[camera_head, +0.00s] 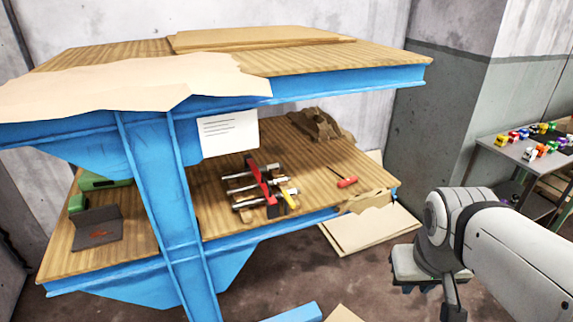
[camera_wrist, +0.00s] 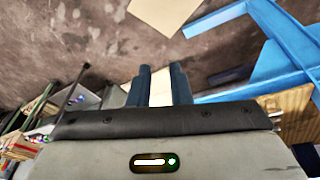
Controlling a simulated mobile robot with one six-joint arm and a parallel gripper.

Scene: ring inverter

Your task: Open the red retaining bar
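The red retaining bar (camera_head: 259,178) lies across several metal rods of a small device (camera_head: 250,203) on the lower wooden shelf of the blue bench. The device also has a yellow part (camera_head: 290,195) and dark parts at its front right. In the head view my gripper hangs low at the right, well apart from the bar and outside the bench. In the wrist view my gripper (camera_wrist: 161,72) shows two dark fingers apart, with nothing held between them. The red bar does not show in the wrist view.
A red-handled screwdriver (camera_head: 346,181) lies right of the device. The bench's upper top (camera_head: 350,59) overhangs the shelf, and a blue leg (camera_head: 165,200) stands at the left. Cardboard (camera_head: 365,229) lies on the floor. A side table (camera_head: 540,165) with toy cars stands at the right.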

